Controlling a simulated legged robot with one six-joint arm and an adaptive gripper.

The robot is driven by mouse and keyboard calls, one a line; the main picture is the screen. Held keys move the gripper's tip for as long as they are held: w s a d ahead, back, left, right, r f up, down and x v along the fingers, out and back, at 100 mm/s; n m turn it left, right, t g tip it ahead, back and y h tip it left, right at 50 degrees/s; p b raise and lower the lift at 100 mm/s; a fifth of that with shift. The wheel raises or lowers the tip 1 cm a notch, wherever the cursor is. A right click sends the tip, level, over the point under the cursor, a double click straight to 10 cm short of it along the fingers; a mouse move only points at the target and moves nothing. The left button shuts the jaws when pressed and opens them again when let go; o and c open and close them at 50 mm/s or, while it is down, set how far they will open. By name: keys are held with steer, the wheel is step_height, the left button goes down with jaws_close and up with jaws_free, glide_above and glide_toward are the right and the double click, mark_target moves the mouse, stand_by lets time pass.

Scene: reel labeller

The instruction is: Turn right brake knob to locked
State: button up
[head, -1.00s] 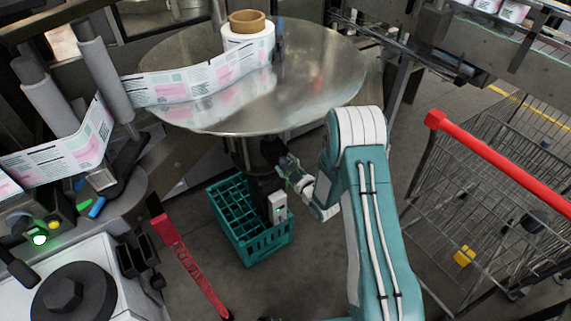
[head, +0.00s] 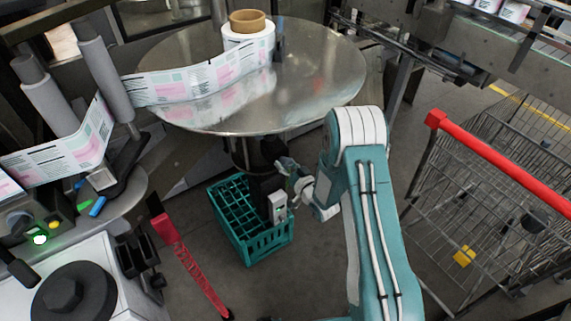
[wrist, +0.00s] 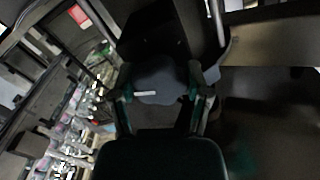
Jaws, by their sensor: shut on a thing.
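The brake knob (wrist: 158,73) is a rounded grey knob with a short white mark, which lies nearly level in the wrist view. It sits against a black housing (wrist: 152,35). My gripper (wrist: 161,91) has one finger on each side of the knob and is shut on it. In the head view my gripper (head: 284,165) is under the front edge of the round metal table (head: 310,85), beside the dark column there. The knob is not clear in that view, and no lock labels can be read.
A green crate (head: 264,246) stands on the floor just below my gripper, with a small grey-white box (head: 277,205) by it. A red-handled shopping cart (head: 480,155) is to the right. A red bar (head: 190,262) stands at the left. A label reel (head: 248,42) rests on the table.

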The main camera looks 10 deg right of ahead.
steer(key=m, duration=0.7)
steer(key=shift+f, duration=0.1)
steer(key=m, duration=0.6)
steer(key=shift+d, duration=0.15)
steer(key=m, duration=0.6)
steer(key=shift+m, duration=0.3)
steer(key=m, duration=0.5)
steer(key=shift+f+m, duration=0.1)
steer(key=shift+m, duration=0.3)
steer(key=o, duration=1.2)
steer(key=shift+a, duration=0.2)
steer(key=shift+c, duration=0.2)
steer(key=shift+r, duration=0.2)
steer(key=v, duration=1.2)
